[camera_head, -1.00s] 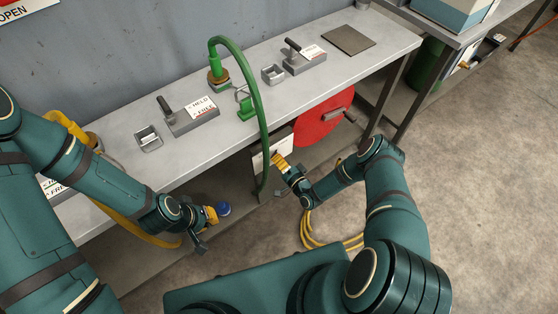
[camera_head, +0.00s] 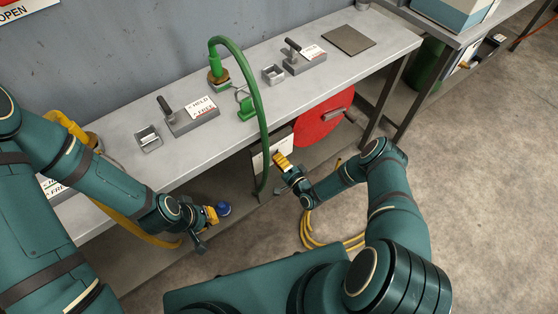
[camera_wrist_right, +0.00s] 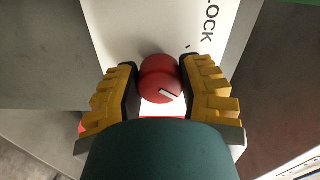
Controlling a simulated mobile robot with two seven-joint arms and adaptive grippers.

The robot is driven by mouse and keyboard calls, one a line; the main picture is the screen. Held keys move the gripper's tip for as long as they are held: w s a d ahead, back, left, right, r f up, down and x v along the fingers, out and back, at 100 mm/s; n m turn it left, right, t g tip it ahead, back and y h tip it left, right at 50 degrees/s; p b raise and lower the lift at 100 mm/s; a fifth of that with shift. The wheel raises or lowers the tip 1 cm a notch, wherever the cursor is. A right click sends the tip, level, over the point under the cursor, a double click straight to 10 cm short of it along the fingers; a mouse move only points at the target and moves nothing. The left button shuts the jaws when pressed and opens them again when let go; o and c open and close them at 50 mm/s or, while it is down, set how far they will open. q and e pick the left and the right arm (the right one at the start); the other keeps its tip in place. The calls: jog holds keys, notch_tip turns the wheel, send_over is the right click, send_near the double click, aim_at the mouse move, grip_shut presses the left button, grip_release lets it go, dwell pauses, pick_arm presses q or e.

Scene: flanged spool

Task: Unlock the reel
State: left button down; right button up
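The reel shows as a large red disc (camera_head: 322,122) with a crank handle, under the bench. Left of it is a white panel (camera_head: 259,160), partly behind my right gripper (camera_head: 281,160). In the right wrist view, a round red knob (camera_wrist_right: 160,79) with a white mark sits on the white panel (camera_wrist_right: 130,28), near lettering ending "OCK". My right gripper's yellow fingers (camera_wrist_right: 160,85) stand on both sides of the knob, with no clear gap.
The bench top (camera_head: 205,150) carries lever blocks, small metal brackets and a dark plate (camera_head: 348,40). A green hose (camera_head: 262,120) arches down over the bench front, close to my right gripper. Yellow hose (camera_head: 310,238) lies coiled on the floor. The floor at right is open.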

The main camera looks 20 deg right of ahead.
jog(key=o, duration=0.4)
jog(key=shift+a, duration=0.1)
jog(key=v, duration=1.2)
